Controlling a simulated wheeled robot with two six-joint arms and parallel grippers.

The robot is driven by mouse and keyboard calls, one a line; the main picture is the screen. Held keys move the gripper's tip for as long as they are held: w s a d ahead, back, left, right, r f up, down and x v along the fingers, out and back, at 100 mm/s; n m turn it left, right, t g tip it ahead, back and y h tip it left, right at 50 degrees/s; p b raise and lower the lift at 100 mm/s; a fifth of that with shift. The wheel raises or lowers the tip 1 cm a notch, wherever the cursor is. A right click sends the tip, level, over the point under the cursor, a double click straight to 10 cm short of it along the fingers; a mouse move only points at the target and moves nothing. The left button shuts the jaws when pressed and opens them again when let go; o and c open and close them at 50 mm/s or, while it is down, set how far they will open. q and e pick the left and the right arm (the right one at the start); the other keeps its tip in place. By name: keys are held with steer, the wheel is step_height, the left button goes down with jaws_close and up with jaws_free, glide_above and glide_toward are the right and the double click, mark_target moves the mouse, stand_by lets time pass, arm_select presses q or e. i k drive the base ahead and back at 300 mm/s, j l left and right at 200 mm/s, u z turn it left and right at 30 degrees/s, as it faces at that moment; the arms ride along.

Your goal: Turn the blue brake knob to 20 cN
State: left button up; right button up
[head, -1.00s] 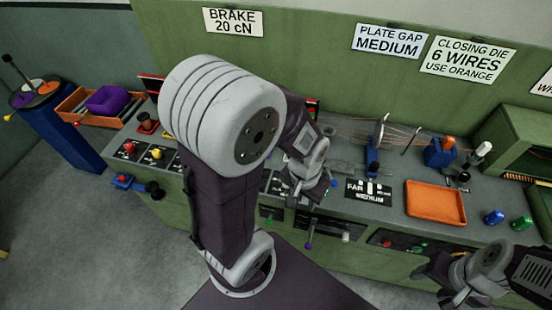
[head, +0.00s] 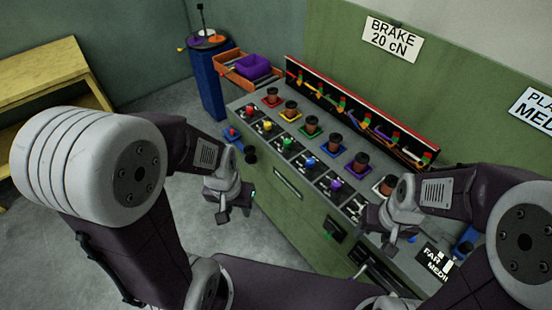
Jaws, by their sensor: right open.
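The blue brake knob (head: 310,162) sits on a dark dial plate in the row of coloured knobs along the bench's front, between the green knob (head: 288,141) and the purple knob (head: 335,184). Its dial marks are too small to read. The sign "BRAKE 20 cN" (head: 391,40) hangs on the green wall. My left gripper (head: 236,206) is in front of the bench, left of the blue knob and apart from it; its fingers are too unclear to tell open or shut. My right gripper (head: 370,222) is open, over the right end of the knob row, right of the blue knob.
Spools (head: 312,125) on coloured squares stand behind the knobs. A red-edged rack (head: 375,108) runs along the back. An orange tray with a purple bin (head: 252,67) lies at the far end. A blue pedestal (head: 210,90) stands beyond.

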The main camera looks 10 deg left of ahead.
mark_target(309, 163)
steer(key=i+u, duration=0.2)
steer(key=u, duration=0.3)
steer(key=i+u, duration=0.25)
steer(key=u, duration=0.2)
